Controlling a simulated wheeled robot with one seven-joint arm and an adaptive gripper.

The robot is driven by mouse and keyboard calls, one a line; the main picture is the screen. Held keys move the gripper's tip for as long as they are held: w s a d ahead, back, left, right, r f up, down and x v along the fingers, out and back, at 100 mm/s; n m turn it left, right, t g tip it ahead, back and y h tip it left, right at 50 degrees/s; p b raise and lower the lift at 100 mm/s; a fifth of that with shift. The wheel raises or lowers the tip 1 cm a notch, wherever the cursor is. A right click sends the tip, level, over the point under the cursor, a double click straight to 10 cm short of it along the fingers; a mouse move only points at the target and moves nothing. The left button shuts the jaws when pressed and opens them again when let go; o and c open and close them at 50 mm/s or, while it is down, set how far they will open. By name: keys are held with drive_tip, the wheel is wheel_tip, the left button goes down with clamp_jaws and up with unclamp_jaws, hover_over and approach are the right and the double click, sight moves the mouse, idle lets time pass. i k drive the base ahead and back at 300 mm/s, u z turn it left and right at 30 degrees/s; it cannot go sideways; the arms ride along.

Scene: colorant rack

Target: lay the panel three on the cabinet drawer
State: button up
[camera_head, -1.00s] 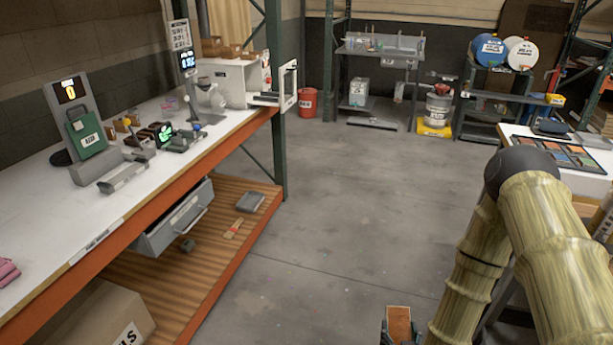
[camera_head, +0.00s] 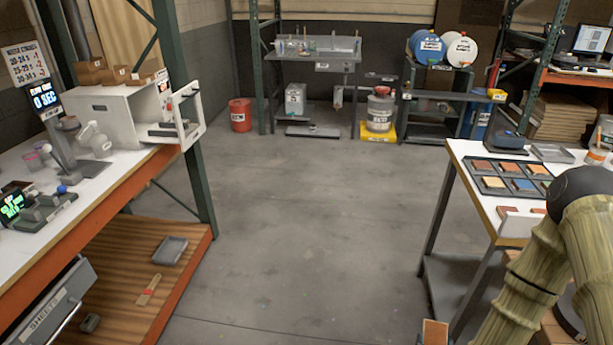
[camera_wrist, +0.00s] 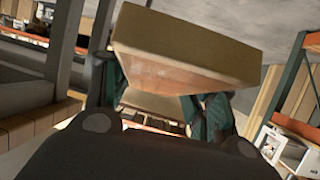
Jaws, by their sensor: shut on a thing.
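My gripper (camera_wrist: 160,98) is shut on a flat panel (camera_wrist: 190,45) with pale edges, held between its dark green finger pads in the wrist view. The panel's orange-brown face (camera_head: 435,333) shows at the bottom edge of the head view. No number on it can be read, so I cannot tell if it is panel three. The grey cabinet drawer (camera_head: 48,308) stands pulled out under the left bench, cut off by the lower left of the head view. The held panel is well to the right of the drawer, apart from it, with open floor between.
The left bench (camera_head: 100,185) carries a white box machine (camera_head: 108,108) and devices. Its wooden lower shelf (camera_head: 140,262) holds a grey tray (camera_head: 170,250) and a brush (camera_head: 149,290). A right table (camera_head: 470,150) holds a tray of colour panels (camera_head: 478,183). The middle floor is clear.

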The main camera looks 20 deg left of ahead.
sight(169, 126)
drive_tip(key=u, duration=0.45)
drive_tip(key=i, duration=1)
drive_tip(key=u, duration=1.3)
drive_tip(key=i, duration=0.4)
drive_tip(key=u, duration=0.3)
